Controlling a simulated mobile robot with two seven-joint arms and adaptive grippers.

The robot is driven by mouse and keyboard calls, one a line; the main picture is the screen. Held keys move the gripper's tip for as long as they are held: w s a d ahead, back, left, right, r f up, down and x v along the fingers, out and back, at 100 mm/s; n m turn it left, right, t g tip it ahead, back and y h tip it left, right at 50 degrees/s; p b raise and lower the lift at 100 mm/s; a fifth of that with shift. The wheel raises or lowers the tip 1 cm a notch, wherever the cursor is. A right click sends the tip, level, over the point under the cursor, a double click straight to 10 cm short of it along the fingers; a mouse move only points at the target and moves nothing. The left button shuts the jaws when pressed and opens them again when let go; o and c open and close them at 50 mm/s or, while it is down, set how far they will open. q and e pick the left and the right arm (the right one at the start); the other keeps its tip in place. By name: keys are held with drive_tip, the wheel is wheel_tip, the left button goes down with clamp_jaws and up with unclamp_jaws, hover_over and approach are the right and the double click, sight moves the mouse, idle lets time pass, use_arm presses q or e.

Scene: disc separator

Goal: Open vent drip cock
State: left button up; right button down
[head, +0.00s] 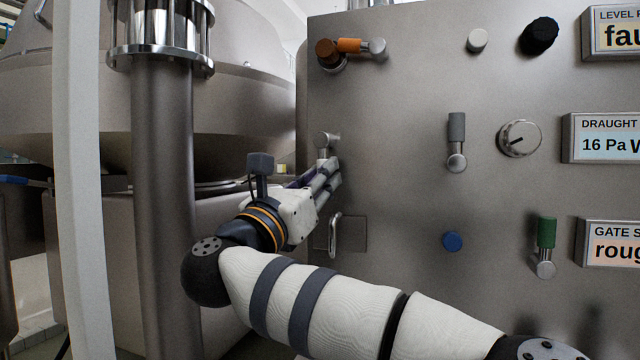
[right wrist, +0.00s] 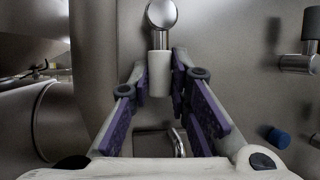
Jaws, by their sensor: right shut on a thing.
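A lever cock (head: 328,140) with a round metal pivot sticks out near the left edge of the steel panel; no label on it is readable. In the right wrist view its pale grey cylindrical handle (right wrist: 162,66) hangs straight down from the pivot (right wrist: 161,13). My right gripper (head: 327,174) reaches it from below left. In the right wrist view the purple-padded fingers (right wrist: 160,84) are shut on the lower part of this handle. In the head view the fingers mostly hide the handle. My left gripper is not in view.
An orange-handled lever (head: 348,45) sits above on the panel (head: 400,110). A small hatch with a metal pull (head: 335,235) is just below my gripper. A grey lever (head: 456,130), a knob (head: 519,138) and a blue button (head: 452,241) are right. A steel column (head: 163,200) stands left.

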drive_tip(key=shift+a+r+m, duration=0.1)
drive_tip(key=shift+r+m, duration=0.05)
drive_tip(key=shift+m, duration=0.15)
drive_tip(key=c, duration=1.5)
unclamp_jaws()
drive_tip(key=shift+a, duration=0.1)
drive_tip(key=v, duration=1.2)
